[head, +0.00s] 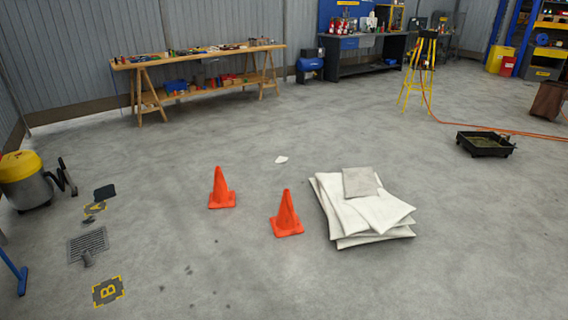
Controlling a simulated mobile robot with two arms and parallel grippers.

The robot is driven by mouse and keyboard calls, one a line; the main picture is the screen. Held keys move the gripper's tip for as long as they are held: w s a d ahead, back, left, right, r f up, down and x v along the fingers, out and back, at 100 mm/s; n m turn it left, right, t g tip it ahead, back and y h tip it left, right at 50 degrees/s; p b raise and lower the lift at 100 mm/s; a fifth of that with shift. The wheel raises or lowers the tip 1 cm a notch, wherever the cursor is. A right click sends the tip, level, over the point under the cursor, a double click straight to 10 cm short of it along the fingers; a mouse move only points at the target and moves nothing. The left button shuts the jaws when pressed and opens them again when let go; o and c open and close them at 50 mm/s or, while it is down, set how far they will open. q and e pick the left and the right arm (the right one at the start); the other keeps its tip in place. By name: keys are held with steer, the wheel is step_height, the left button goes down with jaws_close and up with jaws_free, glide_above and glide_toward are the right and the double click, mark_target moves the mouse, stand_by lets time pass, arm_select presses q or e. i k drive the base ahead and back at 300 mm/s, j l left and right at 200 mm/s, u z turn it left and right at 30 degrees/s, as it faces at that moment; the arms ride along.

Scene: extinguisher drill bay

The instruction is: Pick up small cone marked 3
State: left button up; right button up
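Two small orange cones stand upright on the concrete floor. One cone (221,190) is left of the middle. The other cone (287,215) is nearer and to its right, close to a stack of white sheets. I cannot make out a number on either cone. Neither of my grippers shows in the head view.
The stack of white sheets (350,236) lies right of the cones. A white scrap (281,160) lies behind them. A yellow and grey vacuum (28,182), a floor grate (88,244) and a B marker (108,291) are at left. A black tray (485,150) is at right. Floor before the cones is clear.

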mark_target(286, 222)
steer(key=i+j+u, duration=0.3)
steer(key=i, duration=0.45)
steer(key=i+u, duration=0.3)
steer(key=i, duration=0.45)
